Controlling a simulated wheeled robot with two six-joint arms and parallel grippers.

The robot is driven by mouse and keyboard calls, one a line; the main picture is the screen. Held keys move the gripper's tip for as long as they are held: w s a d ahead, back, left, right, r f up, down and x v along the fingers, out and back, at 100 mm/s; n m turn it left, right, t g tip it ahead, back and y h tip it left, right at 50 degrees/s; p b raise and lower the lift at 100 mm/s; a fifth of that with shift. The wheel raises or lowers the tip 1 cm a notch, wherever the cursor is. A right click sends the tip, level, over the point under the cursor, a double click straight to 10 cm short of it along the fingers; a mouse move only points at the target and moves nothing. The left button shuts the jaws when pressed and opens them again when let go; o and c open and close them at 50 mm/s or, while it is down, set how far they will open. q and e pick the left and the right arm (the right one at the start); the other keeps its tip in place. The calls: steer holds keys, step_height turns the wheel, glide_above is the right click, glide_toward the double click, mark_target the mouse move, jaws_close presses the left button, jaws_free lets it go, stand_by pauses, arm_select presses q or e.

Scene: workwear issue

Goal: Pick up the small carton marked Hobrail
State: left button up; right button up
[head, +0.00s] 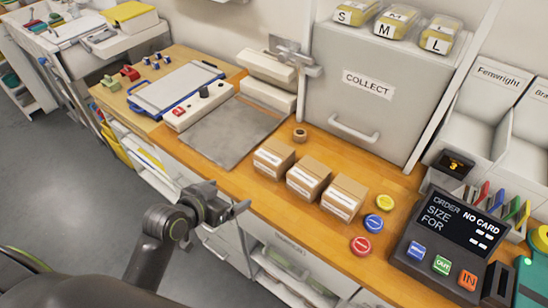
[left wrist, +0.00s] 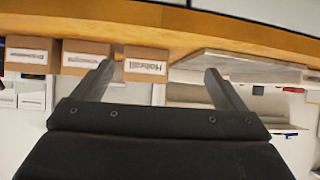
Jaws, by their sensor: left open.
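Three small brown cartons with white labels stand in a row on the wooden counter. In the left wrist view, which looks upside down, the label on the Hobrail carton (left wrist: 146,66) reads "Hobrail"; it stands at the row's end by the grey plate. That matches the leftmost carton (head: 273,158) in the head view, where its label is too small to read. My left gripper (head: 232,200) is open and empty, in front of the counter edge and apart from the cartons. Its spread fingers (left wrist: 160,68) show either side of the Hobrail carton. My right gripper is not in view.
The middle carton (head: 309,177) and right carton (head: 343,198) stand close beside it. A tape roll (head: 300,135) lies behind. A flat grey plate (head: 220,132) is left; yellow (head: 385,202), blue (head: 373,223) and red (head: 360,246) discs are right. The COLLECT cabinet (head: 340,110) stands behind.

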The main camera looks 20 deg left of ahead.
arm_select(q)
steer(key=m+t+h, duration=0.1)
steer(key=t, duration=0.1)
glide_toward(270, 155)
steer(key=p+x, duration=0.2)
steer(key=x, duration=0.4)
steer(key=shift+w+p, duration=0.1)
steer(key=shift+p, duration=0.2)
steer(key=shift+w+d+f, duration=0.15)
steer(key=shift+w, duration=0.15)
steer(key=shift+p+x, duration=0.55)
steer(key=shift+x, duration=0.25)
steer(key=shift+p+x, duration=0.4)
steer(key=shift+x, duration=1.35)
steer(key=shift+f, duration=0.1)
steer(key=c, duration=0.9)
